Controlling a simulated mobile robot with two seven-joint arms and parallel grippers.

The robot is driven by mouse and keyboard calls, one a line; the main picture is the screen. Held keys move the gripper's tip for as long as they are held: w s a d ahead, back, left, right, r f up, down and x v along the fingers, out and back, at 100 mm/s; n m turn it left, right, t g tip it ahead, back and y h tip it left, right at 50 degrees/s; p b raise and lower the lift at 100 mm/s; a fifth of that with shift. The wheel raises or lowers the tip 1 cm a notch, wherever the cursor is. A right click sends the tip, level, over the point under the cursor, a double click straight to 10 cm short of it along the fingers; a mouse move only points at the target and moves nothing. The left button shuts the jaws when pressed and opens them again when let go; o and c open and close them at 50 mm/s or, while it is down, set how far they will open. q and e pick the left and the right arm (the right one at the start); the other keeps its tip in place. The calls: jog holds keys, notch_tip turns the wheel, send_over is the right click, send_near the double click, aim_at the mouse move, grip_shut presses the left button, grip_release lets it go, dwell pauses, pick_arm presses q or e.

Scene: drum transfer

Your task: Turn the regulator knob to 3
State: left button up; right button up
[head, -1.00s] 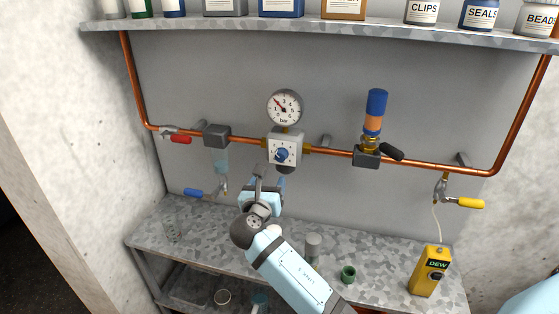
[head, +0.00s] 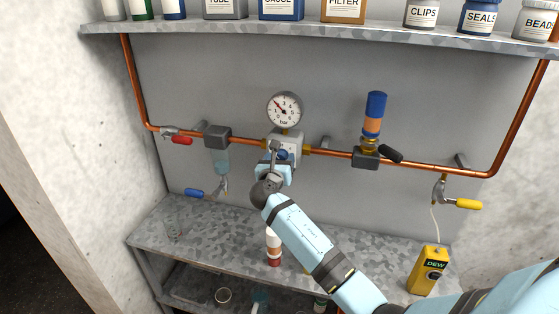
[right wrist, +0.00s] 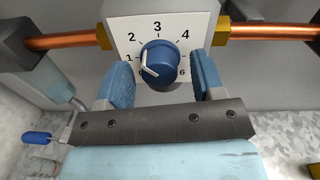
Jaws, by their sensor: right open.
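The blue regulator knob (right wrist: 158,62) sits on a white dial plate (right wrist: 188,20) numbered around it. Its white pointer mark shows on the knob's left side, toward the 1; I cannot tell the exact setting. My right gripper (right wrist: 161,70) is open, with one finger on each side of the knob and a small gap on both sides. In the head view my right gripper (head: 276,165) is in front of the regulator (head: 291,147) and partly hides the knob. The pressure gauge (head: 284,110) above has its needle toward the upper left. My left gripper is out of view.
A copper pipe (head: 340,153) runs across the panel, with a red-handled valve (head: 180,140), a blue-handled valve (head: 195,192) and a yellow-handled valve (head: 467,204). A blue-capped cylinder (head: 375,112) stands to the right. A yellow DEW meter (head: 430,270) is on the bench (head: 215,242).

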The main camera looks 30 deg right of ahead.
jog(key=shift+c, duration=0.4)
jog(key=c, duration=0.8)
jog(key=shift+c, duration=0.2)
jog(key=shift+m, duration=0.3)
jog(key=shift+f+m+b, duration=0.15)
jog(key=shift+m+b, duration=1.8)
jog(key=shift+m, duration=2.15)
jog(key=o, duration=0.9)
